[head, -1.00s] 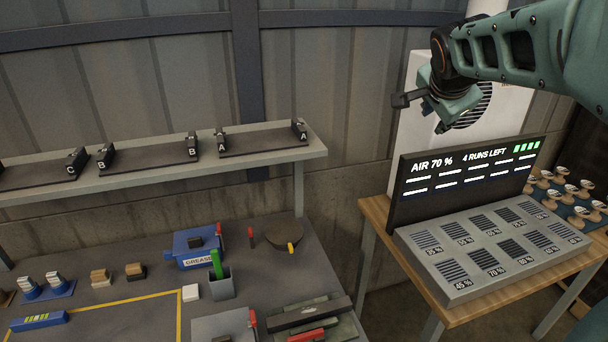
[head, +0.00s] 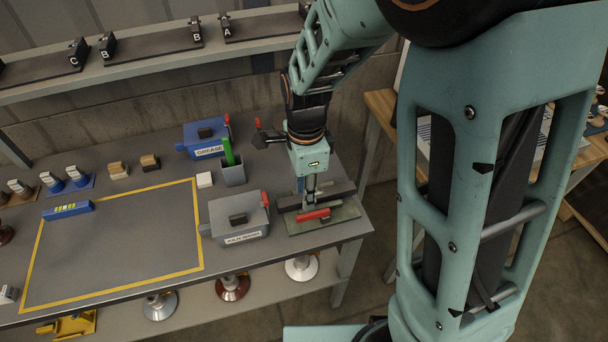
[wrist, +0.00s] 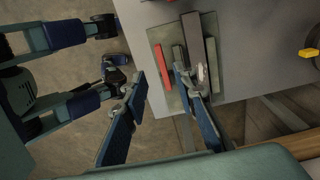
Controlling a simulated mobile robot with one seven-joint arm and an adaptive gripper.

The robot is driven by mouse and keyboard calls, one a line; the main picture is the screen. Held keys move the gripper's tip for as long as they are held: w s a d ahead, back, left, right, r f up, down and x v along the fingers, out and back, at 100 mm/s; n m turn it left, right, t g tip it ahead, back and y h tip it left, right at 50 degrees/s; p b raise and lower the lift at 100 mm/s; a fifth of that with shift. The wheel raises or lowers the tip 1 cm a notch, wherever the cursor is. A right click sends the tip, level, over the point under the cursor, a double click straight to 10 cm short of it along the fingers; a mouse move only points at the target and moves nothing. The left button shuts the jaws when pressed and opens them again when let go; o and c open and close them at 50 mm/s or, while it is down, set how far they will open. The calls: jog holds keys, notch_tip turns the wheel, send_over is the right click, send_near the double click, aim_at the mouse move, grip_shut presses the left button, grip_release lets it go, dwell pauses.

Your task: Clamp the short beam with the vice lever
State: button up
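The vice is a flat green plate (head: 345,213) at the right front corner of the workbench. A red lever (head: 313,214) lies along its front, and it also shows in the wrist view (wrist: 149,58). Dark bars lie behind the lever, the longest being a dark grey bar (wrist: 191,50); I cannot tell for sure which one is the short beam. My gripper (head: 310,196) points down over the vice. In the wrist view its two blue fingers (wrist: 160,82) are spread apart with nothing between them, on either side of the lever's near end.
A grey lidded box (head: 238,222) stands left of the vice, with a blue grease box (head: 205,140) and a grey cup (head: 233,174) behind. A yellow-outlined area (head: 120,250) on the bench is mostly clear. A shelf (head: 150,68) runs along the wall.

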aim_at(305, 215)
notch_tip(305, 215, down, 9)
jog(key=shift+r, duration=0.2)
jog(key=shift+c, duration=0.4)
grip_shut()
